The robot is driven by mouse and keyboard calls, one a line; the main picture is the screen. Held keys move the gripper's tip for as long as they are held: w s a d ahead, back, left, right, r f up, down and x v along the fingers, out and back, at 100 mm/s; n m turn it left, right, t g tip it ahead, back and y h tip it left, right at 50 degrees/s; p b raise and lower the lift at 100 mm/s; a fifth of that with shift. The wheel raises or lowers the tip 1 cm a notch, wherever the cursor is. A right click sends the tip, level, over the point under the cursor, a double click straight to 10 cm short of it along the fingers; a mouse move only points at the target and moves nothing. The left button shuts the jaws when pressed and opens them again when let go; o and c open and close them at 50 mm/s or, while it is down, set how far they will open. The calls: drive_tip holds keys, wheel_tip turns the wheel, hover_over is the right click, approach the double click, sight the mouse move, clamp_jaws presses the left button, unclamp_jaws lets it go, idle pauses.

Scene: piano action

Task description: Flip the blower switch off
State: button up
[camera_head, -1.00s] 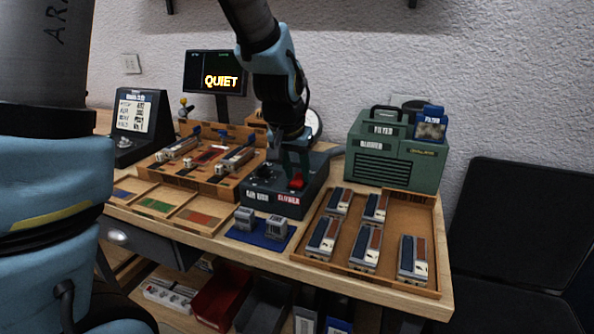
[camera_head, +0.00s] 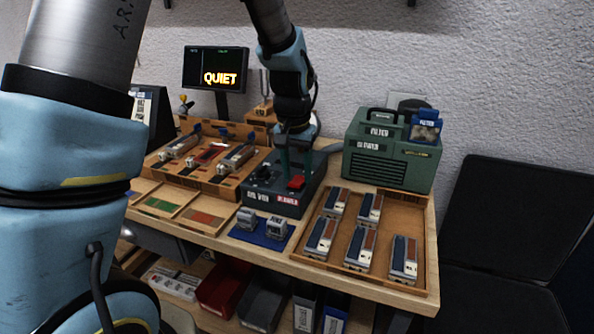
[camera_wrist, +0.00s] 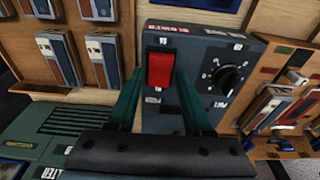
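The red blower switch (camera_head: 296,182) sits on top of a dark control box (camera_head: 318,178), behind a red front label. In the wrist view the red switch (camera_wrist: 159,70) lies between my fingers, and small marks at its two ends are too small to read. My gripper (camera_head: 296,165) points down just above and behind the switch. Its two green fingers (camera_wrist: 160,84) stand apart with nothing held between them. I cannot tell whether a finger touches the switch or which way the switch is set.
A black knob (camera_wrist: 229,79) is beside the switch on the box. The green blower unit (camera_head: 392,160) stands at the back right. A wooden tray (camera_head: 423,214) with several parts lies right of the box. A blue mat (camera_head: 262,241) with two small blocks lies in front. A screen (camera_head: 214,68) reads QUIET.

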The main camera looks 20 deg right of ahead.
sight(295, 183)
drive_tip(key=shift+o, duration=1.1)
drive_tip(key=shift+r, duration=0.1)
wheel_tip(295, 183, up, 10)
drive_tip(key=s+a+b, duration=0.1)
drive_tip(key=shift+r+b, duration=0.25)
drive_tip(key=shift+b, duration=0.1)
drive_tip(key=s+a+f+n, duration=0.1)
drive_tip(key=a+f+n, duration=0.2)
drive_tip(key=a, duration=1.1)
drive_tip(key=s+a+f+n, duration=0.2)
drive_tip(key=a+f+n, duration=0.2)
drive_tip(key=a, duration=1.1)
wheel_tip(295, 183, down, 2)
drive_tip(key=shift+s+a+f+y, duration=0.2)
drive_tip(key=shift+f+y, duration=0.05)
drive_tip(key=shift+y, duration=0.15)
